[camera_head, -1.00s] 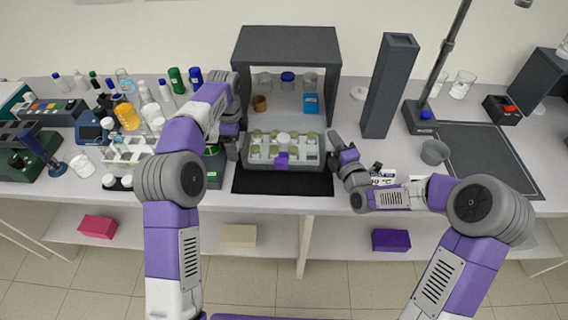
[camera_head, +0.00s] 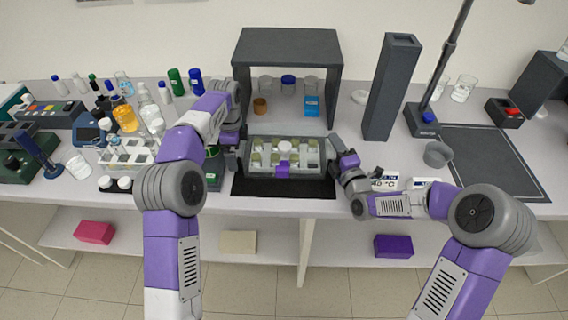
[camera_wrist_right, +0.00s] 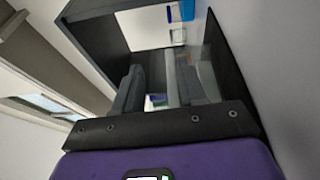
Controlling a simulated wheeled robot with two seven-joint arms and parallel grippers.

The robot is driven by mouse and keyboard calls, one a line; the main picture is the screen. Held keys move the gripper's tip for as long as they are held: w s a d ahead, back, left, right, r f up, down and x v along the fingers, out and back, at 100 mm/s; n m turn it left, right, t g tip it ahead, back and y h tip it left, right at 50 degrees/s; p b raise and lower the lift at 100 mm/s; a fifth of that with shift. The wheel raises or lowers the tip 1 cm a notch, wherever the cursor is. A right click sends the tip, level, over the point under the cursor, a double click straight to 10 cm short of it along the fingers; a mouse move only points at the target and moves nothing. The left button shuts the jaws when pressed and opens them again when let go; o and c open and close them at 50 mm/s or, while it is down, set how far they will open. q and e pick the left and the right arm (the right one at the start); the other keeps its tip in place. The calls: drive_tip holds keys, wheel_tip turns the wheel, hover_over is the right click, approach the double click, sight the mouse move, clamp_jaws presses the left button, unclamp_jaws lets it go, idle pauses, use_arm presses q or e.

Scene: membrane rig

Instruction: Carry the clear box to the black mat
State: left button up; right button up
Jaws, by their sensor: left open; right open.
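The clear box (camera_head: 312,168) holds several pale-lidded jars and has a purple piece on its front. It rests on or just above the black mat (camera_head: 285,188), whose front strip shows below it. My left gripper (camera_head: 239,152) is at the box's left end, its fingers partly hidden. My right gripper (camera_head: 335,150) is at the right end, open. In the right wrist view its two fingers (camera_wrist_right: 168,92) stand apart with a translucent strip between them, seemingly the box's end wall. I cannot tell whether the fingers touch it.
A dark open-fronted cabinet (camera_head: 287,46) stands behind the box, with small vessels inside. A tall dark column (camera_head: 390,88) and a grey cup (camera_head: 438,154) stand to the right. A tube rack (camera_head: 128,156) and bottles crowd the left. A dark panel (camera_head: 490,160) lies clear at right.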

wheel_tip(320, 180, down, 2)
drive_tip(key=shift+s+d+f+m+h, duration=0.1)
drive_tip(key=shift+s+d+m+h, duration=0.05)
drive_tip(key=shift+m+h, duration=0.15)
drive_tip(key=shift+s+d, duration=0.25)
drive_tip(key=shift+s, duration=0.25)
drive_tip(key=s, duration=0.1)
drive_tip(key=s+d+r, duration=0.1)
drive_tip(key=s, duration=0.1)
drive_tip(key=s+d, duration=0.1)
drive_tip(key=s, duration=0.1)
drive_tip(key=shift+s+r, duration=0.15)
drive_tip(key=shift+r, duration=0.05)
drive_tip(key=shift+s+r, duration=0.2)
drive_tip(key=shift+s, duration=0.25)
use_arm(q)
wheel_tip(320, 180, up, 8)
